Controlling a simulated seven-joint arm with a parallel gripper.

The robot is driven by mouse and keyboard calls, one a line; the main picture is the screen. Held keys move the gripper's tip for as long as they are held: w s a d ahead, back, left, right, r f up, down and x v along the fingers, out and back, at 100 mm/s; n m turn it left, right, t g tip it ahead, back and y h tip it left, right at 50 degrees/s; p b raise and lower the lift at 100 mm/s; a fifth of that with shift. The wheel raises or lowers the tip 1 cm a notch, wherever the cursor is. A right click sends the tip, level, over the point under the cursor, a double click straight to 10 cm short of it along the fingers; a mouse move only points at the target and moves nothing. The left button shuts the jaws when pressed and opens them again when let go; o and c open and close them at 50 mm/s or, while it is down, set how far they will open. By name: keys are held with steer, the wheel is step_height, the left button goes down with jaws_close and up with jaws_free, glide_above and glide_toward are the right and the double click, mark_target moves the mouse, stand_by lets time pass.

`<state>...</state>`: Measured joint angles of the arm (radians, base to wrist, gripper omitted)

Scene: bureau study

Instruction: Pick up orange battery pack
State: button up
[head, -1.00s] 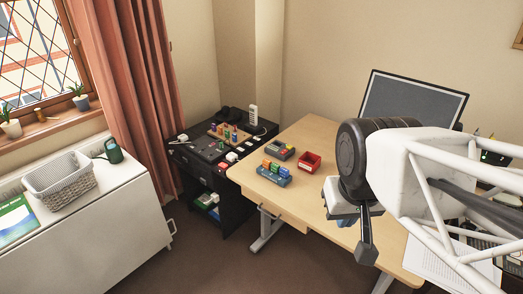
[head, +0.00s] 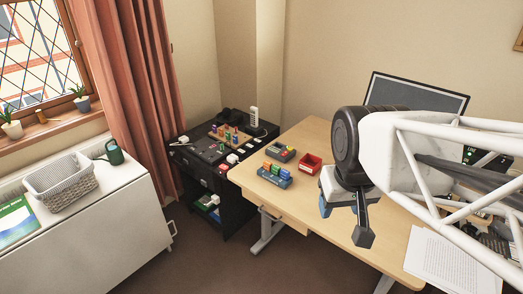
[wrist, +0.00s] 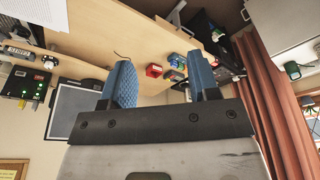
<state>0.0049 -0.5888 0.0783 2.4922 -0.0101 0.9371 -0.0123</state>
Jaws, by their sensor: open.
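On the desk's left part stand a blue holder (head: 274,177) with several coloured blocks in a row and, behind it, a grey tray (head: 281,154) with coloured blocks. A small orange block (head: 267,165), probably the orange battery pack, sits at the left end of the blue holder; the picture is too small to be sure. My gripper (head: 339,207) is to the right of the holder, above the desk and apart from it.
A red open bin (head: 310,164) stands right of the grey tray. A monitor (head: 415,98) stands at the back, papers (head: 445,262) at the right. A black cabinet (head: 215,165) with small items adjoins the desk's left. The bare desk (head: 310,215) in front of the holder is free.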

steer(key=w+a+n, duration=0.1)
steer(key=w+n, duration=0.1)
steer(key=w, duration=1.6)
steer(key=n+g, duration=0.3)
steer(key=n, duration=0.4)
glide_above(268, 162)
step_height(268, 162, down, 28)
steer(key=shift+s, duration=0.15)
steer(key=shift+w+a+f, duration=0.1)
steer(key=shift+w+f, duration=0.1)
steer(key=shift+f, duration=0.15)
steer(key=shift+f, duration=1.3)
steer(key=shift+s+f, duration=0.15)
steer(key=shift+f, duration=2.45)
